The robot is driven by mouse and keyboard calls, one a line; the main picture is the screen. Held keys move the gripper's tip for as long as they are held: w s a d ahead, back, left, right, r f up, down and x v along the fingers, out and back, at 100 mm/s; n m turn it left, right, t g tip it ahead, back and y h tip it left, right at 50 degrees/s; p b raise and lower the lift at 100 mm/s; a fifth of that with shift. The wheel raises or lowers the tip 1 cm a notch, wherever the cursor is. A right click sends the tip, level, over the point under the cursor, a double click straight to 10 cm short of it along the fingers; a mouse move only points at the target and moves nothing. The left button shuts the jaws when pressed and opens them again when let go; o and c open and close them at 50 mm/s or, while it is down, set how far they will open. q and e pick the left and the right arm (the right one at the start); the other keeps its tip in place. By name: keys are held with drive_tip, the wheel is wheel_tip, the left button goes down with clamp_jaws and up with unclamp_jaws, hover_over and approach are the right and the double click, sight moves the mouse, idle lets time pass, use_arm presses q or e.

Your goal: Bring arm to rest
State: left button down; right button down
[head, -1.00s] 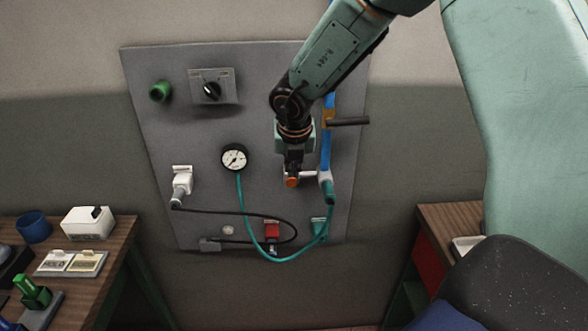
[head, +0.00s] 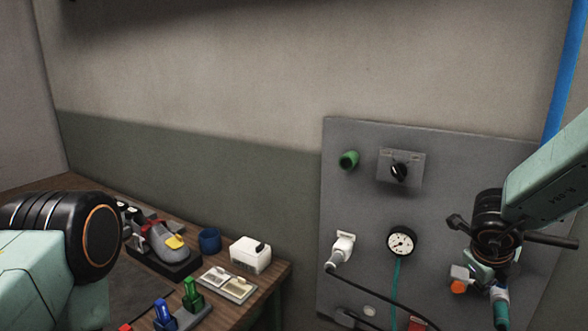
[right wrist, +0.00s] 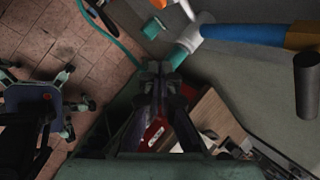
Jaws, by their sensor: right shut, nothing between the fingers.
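My right arm comes in from the right in the head view. Its gripper (head: 484,277) points down in front of the grey wall panel (head: 350,215), close to an orange-ended fitting (head: 458,286); I cannot tell whether they touch there. In the right wrist view the gripper's dark fingers (right wrist: 160,82) are together with nothing seen between them. A blue pipe (right wrist: 245,33) with a white collar and teal end (right wrist: 178,56) lies beyond them. My left arm shows at the left edge of the head view; its gripper is out of view.
The panel carries a gauge (head: 401,241), a black knob (head: 399,172), a green fitting (head: 349,160) and a white plug (head: 342,248). A wooden bench (head: 275,277) holds a shoe (head: 172,243), a blue cup (head: 209,240) and a white box (head: 250,254). A chair (right wrist: 50,105) stands on the tiled floor.

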drive_tip(key=s+a+f+n+b, duration=0.2)
drive_tip(key=s+f+n+b, duration=0.15)
drive_tip(key=f+n, duration=0.45)
drive_tip(key=s+a+f+n+t+b, duration=0.1)
drive_tip(key=s+a+f+n+b, duration=0.25)
drive_tip(key=f+n, duration=0.45)
drive_tip(key=s+a+f+n+b, duration=0.2)
drive_tip(key=s+f+n+b, duration=0.15)
drive_tip(key=f+n, duration=0.5)
drive_tip(key=s+a+f+n+g+y+b, duration=0.1)
drive_tip(key=s+a+f+n+b, duration=0.1)
drive_tip(key=s+f, duration=0.5)
drive_tip(key=s+a+f+n+g+y+b, duration=0.2)
drive_tip(key=s+a+f+n+b, duration=0.1)
drive_tip(key=s+f+b, duration=0.2)
drive_tip(key=s+a+f+n+g+y+b, duration=0.1)
drive_tip(key=s+a+f+n+b, duration=0.2)
drive_tip(key=s+f, duration=0.6)
drive_tip(key=s, duration=0.3)
drive_tip(key=shift+s+a+g, duration=0.25)
drive_tip(key=shift+g, duration=0.15)
